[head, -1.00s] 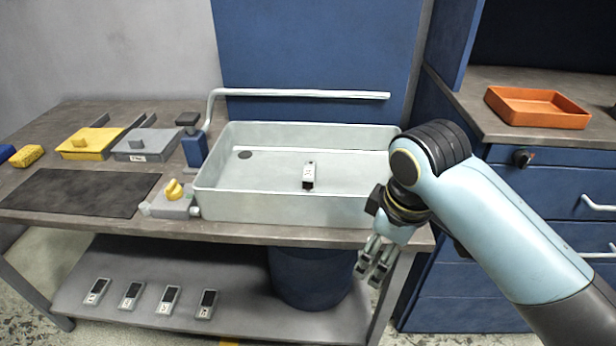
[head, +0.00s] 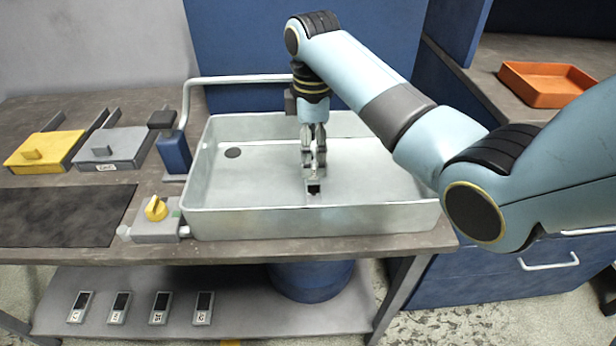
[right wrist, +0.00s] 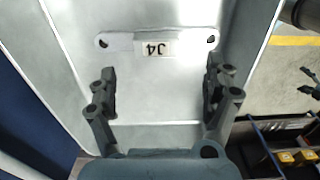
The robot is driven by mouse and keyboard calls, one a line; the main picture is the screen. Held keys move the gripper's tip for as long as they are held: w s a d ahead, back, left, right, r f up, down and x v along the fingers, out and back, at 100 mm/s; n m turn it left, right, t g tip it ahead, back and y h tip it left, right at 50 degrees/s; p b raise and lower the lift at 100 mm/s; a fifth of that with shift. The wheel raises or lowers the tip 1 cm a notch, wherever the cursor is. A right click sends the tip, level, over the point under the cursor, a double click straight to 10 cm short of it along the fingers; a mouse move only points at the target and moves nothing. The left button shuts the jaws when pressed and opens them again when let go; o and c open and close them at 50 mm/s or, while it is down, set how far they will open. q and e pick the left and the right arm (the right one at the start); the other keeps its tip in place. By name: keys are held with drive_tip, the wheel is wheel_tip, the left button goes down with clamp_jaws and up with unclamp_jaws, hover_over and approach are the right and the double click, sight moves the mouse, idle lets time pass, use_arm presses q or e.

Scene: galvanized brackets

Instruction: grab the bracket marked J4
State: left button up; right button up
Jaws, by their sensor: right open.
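The bracket marked J4 (right wrist: 155,45) shows in the right wrist view as a pale metal strip with a hole at each end. Its label reads upside down there. In the head view the bracket (head: 314,188) lies on the floor of the grey metal basin (head: 385,216), mostly hidden behind my fingers. My right gripper (head: 314,168) points down over it. In the right wrist view the gripper (right wrist: 161,78) is open and empty, its fingers apart, with the bracket just past the tips. I cannot tell whether they touch. My left gripper is out of view.
Basin walls surround the bracket; a pale rail (head: 235,80) runs behind. Several small labelled pieces, one of them here (head: 119,308), lie on the lower shelf. A yellow-knobbed valve box (head: 155,232) stands left of the basin. An orange tray (head: 545,90) sits at right.

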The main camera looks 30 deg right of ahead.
sight(313, 174)
drive_tip(key=f, duration=0.3)
drive_tip(key=shift+w+a, duration=0.1)
drive_tip(key=shift+w, duration=0.1)
drive_tip(key=f, duration=0.4)
drive_tip(key=shift+d+f, duration=0.25)
drive_tip(key=shift+d, duration=0.1)
drive_tip(key=shift+f, duration=0.2)
drive_tip(key=c, duration=0.8)
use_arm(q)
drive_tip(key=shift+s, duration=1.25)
use_arm(e)
drive_tip(key=shift+r, duration=0.1)
drive_tip(key=c, duration=0.9)
